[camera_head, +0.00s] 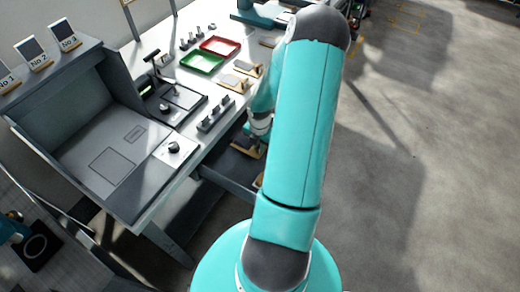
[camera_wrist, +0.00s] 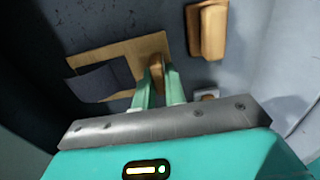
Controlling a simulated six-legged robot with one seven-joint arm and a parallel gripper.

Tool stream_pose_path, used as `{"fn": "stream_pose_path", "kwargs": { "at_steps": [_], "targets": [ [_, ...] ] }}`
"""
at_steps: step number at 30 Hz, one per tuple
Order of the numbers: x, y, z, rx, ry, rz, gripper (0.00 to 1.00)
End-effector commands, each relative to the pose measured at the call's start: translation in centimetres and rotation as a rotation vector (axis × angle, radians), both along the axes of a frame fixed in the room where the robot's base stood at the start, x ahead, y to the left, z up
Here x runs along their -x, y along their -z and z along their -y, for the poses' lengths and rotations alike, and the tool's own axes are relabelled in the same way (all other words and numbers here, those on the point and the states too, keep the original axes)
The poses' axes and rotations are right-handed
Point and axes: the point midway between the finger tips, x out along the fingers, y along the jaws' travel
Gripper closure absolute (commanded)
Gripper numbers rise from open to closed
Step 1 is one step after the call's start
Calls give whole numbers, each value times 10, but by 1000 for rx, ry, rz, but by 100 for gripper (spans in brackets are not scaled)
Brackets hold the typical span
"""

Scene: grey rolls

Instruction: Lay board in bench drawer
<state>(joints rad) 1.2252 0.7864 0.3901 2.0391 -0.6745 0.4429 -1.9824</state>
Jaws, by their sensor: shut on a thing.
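The board (camera_wrist: 138,50) is a flat tan wooden plate with a dark grey square on it. My gripper (camera_wrist: 158,82) is shut on the upright wooden piece at the board's right side. The board is over or on the dark grey drawer floor (camera_wrist: 70,25); whether it touches the floor I cannot tell. In the head view, the open bench drawer (camera_head: 228,184) extends from under the bench front, with the board (camera_head: 246,151) inside its outline. My gripper (camera_head: 254,138) is small there, and my arm hides part of the drawer.
A separate wooden block (camera_wrist: 207,30) lies right of the board, near the drawer's pale right wall (camera_wrist: 285,50). On the bench stand a red tray (camera_head: 220,46), a green tray (camera_head: 202,62) and a dark rack (camera_head: 216,114).

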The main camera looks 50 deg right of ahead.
Motion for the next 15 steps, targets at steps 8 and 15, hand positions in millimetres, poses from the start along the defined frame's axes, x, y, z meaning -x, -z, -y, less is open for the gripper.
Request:
{"fn": "stream_pose_path", "kwargs": {
  "at_steps": [8,15],
  "targets": [
    [1,25,2,1,2,0,100],
    [1,28,2,0,2,-1,100]
  ]
}}
